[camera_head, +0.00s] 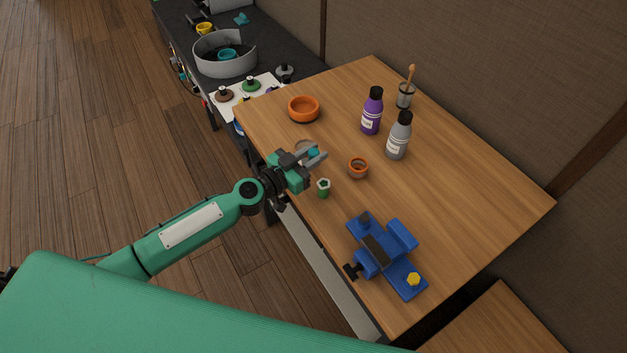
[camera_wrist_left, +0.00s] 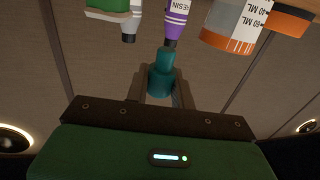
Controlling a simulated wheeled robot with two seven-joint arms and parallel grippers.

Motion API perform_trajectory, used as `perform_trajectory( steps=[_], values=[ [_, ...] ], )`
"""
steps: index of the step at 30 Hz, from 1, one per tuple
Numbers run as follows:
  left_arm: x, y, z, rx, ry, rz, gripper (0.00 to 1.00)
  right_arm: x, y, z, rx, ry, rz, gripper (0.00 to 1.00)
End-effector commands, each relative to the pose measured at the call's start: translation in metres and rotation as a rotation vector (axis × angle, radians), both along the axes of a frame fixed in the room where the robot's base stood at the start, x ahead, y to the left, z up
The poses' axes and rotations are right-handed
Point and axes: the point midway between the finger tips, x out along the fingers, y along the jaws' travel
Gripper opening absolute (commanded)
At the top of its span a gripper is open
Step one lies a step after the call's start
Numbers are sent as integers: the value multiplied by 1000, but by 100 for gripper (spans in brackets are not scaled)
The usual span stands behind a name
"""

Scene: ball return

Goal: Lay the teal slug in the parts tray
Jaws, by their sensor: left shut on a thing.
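My left gripper (camera_head: 314,156) is above the near-left part of the wooden table, shut on the teal slug (camera_head: 314,152). In the left wrist view, the teal slug (camera_wrist_left: 160,80) stands between the two fingers, with a narrower end pointing away from the palm. In the head view the fingers hide most of it. No thing is clearly recognisable as the parts tray. A shallow orange round dish (camera_head: 303,109) sits on the table beyond the gripper. A pale rounded thing (camera_head: 304,145) is partly hidden behind the gripper. My right gripper is not in view.
A purple bottle (camera_head: 372,112), a grey bottle (camera_head: 398,138) and a small orange cup (camera_head: 358,169) stand right of the gripper. A small green pot (camera_head: 323,187) is close by. A blue vise (camera_head: 386,250) is nearer. The table's right side is clear.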

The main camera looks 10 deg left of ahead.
Motion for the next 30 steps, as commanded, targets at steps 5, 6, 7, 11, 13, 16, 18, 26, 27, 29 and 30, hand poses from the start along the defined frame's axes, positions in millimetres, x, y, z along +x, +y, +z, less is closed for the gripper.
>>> perform_trajectory(
  steps=[5, 6, 7, 11, 13, 16, 18, 26, 27, 29, 30],
  values=[
    [0, 0, -30, -3, 2, 2, 0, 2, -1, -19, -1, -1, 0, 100],
    [0, 0, -31, -3, 2, 2, 0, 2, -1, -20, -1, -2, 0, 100],
    [0, 0, -32, -3, 1, 2, 0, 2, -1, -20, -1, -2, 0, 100],
    [-1, 0, -44, -2, 2, 2, 0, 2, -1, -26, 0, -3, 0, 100],
    [0, -1, -54, -5, 3, 2, 0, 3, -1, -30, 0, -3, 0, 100],
    [0, 0, -66, -4, 4, 2, 0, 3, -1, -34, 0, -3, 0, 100],
    [0, 0, -71, -2, 2, 2, 0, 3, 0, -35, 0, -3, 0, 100],
    [0, 0, -71, -1, -1, 0, 0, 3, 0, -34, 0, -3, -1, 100],
    [0, 0, -71, -1, -1, 0, 0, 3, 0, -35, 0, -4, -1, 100],
    [0, 0, -73, -1, -1, 0, 0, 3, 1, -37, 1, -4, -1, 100],
    [0, 0, -75, -1, -1, 0, 0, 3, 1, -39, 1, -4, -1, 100]
  ],
)
